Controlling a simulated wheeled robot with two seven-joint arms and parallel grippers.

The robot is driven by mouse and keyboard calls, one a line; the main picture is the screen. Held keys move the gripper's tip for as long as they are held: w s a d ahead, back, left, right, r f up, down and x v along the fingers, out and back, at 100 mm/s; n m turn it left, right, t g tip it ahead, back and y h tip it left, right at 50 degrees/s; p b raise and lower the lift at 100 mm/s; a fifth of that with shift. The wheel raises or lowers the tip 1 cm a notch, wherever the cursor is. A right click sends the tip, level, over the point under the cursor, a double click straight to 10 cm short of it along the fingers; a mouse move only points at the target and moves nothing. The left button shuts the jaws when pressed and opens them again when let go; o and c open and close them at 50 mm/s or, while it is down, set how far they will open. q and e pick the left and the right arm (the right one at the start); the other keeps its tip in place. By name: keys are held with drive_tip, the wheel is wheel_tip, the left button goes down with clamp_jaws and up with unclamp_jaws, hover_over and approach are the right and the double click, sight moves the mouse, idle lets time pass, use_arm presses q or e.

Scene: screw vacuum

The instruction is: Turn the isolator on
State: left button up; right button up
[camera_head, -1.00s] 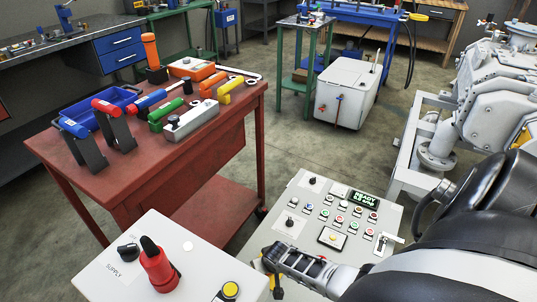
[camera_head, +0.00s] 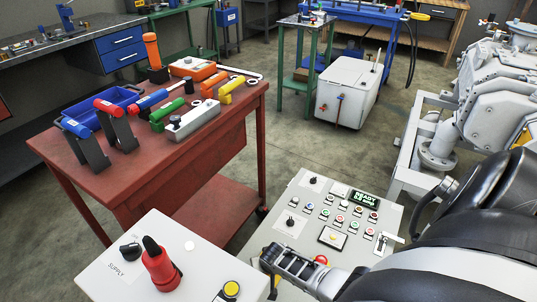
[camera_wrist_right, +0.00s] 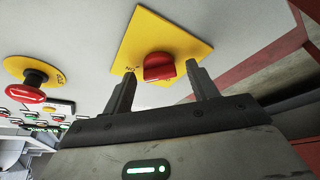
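The isolator is a red rotary knob (camera_wrist_right: 158,67) on a yellow square plate (camera_wrist_right: 190,38) with "ON" lettering, seen in the right wrist view. My right gripper (camera_wrist_right: 161,72) is open, with one finger on each side of the knob. I cannot tell whether the fingers touch it. In the head view my right gripper (camera_head: 272,258) reaches left across the control panel's near part, and the knob is hidden there. My left gripper is not in view.
A red mushroom button (camera_wrist_right: 30,92) on a yellow disc is beside the isolator. The control panel (camera_head: 290,181) has several buttons and a "READY" display (camera_head: 364,199). A "SUPPLY" box (camera_head: 100,290) stands at lower left. A red workbench (camera_head: 75,190) holds several tools.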

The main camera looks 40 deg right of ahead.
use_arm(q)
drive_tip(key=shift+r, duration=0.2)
use_arm(e)
drive_tip(key=shift+r, duration=0.1)
drive_tip(key=shift+s+r+p, duration=0.1)
drive_tip(key=shift+r+p, duration=0.25)
drive_tip(key=shift+p, duration=0.05)
use_arm(q)
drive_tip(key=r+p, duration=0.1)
drive_tip(key=p, duration=0.2)
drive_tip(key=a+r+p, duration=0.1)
drive_tip(key=p, duration=0.2)
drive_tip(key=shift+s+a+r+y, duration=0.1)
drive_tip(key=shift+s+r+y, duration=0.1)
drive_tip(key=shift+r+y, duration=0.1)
use_arm(e)
drive_tip(key=v, duration=1.5)
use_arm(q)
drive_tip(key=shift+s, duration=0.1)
use_arm(e)
drive_tip(key=shift+s+a, duration=0.1)
